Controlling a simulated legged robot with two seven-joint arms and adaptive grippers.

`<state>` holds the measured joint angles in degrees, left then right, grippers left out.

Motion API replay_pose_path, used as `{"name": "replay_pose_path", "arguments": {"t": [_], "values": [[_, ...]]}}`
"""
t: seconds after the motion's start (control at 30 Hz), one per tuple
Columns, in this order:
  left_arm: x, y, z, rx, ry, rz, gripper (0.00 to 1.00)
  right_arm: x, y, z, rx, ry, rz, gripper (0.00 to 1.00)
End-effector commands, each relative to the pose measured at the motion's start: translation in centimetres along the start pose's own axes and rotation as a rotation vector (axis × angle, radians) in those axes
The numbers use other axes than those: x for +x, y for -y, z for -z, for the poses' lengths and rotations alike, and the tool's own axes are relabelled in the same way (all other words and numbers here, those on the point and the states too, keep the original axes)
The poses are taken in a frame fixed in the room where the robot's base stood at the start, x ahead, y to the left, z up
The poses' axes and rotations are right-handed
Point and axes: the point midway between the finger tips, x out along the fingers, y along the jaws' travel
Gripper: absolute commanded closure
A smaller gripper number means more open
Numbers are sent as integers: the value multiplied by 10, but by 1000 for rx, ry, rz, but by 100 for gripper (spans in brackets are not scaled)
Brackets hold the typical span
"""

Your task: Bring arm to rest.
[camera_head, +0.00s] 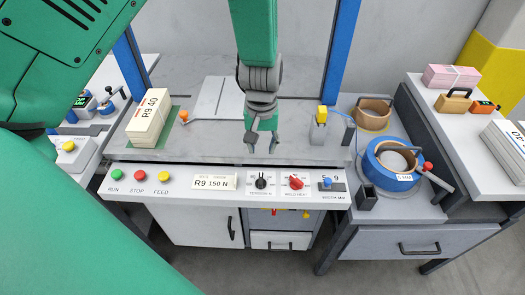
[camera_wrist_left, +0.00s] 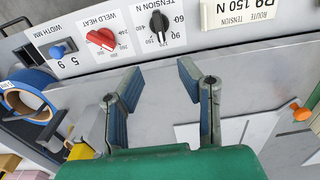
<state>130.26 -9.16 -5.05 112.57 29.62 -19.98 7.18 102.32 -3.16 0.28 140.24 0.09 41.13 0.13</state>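My left gripper (camera_head: 262,146) hangs fingers-down over the grey worktop (camera_head: 215,150) of the strapping machine, behind its front control panel (camera_head: 125,190). In the left wrist view the gripper (camera_wrist_left: 160,76) has its two fingers apart, with nothing between them. Its tips point toward the panel's knobs and appear clear of them. My right gripper is in neither view.
A paper bundle labelled R9 40 (camera_head: 150,117) stands on the left of the worktop. A black knob (camera_head: 261,181) and a red knob (camera_head: 296,182) sit on the panel. A yellow-topped post (camera_head: 321,114) and a blue strap roll (camera_head: 391,182) lie to the right.

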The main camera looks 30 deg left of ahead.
Motion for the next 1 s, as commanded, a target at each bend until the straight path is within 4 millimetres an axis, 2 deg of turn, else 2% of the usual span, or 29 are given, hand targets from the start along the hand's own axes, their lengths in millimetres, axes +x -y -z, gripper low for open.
{"name": "replay_pose_path", "arguments": {"t": [0.47, 0.53, 0.6, 0.67, 0.77, 0.83, 0.9, 1.0], "values": [[0, 0, 0, 0, 0, 1, 68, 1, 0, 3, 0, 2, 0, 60], [5, 4, -3, 6, 1, 8, 68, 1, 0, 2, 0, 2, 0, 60], [19, 15, -10, 24, 1, 27, 68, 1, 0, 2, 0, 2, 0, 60], [38, 32, -22, 56, 0, 54, 68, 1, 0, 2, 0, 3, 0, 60], [79, 70, -57, 150, -1, 102, 68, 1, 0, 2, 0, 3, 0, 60], [105, 96, -87, 231, 0, 118, 68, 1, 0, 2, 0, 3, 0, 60], [122, 115, -116, 307, 1, 114, 68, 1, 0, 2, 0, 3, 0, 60], [137, 134, -155, 394, 6, 87, 68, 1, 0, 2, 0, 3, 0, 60]]}}
